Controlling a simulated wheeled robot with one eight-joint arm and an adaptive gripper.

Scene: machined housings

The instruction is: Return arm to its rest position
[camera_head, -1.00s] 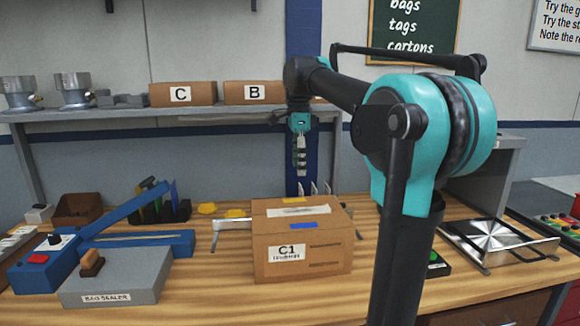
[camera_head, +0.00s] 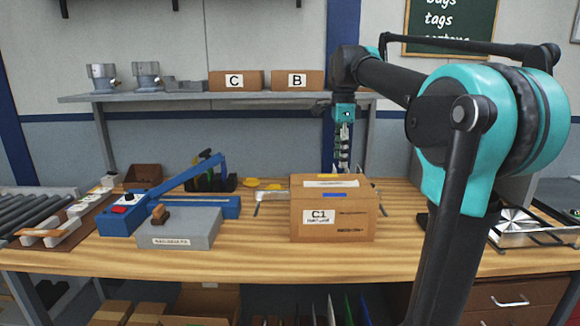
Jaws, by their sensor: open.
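My gripper (camera_head: 342,160) hangs from the end of my arm, pointing down, behind and above the carton marked C1. It looks small and dark at this distance, with nothing visible in it. The brown C1 carton (camera_head: 362,222) stands closed on the wooden workbench (camera_head: 270,262), with yellow and blue tape and a white label on top. My gripper is apart from the carton. My arm rises at the right, bends at the teal shoulder and reaches back left over the bench.
A blue and grey bag sealer (camera_head: 180,232) sits left of the carton. A shelf (camera_head: 190,97) behind holds cartons C (camera_head: 236,80) and B (camera_head: 297,80) and metal housings (camera_head: 146,75). A roller conveyor (camera_head: 38,215) is at far left. A metal plate device (camera_head: 515,226) is at right.

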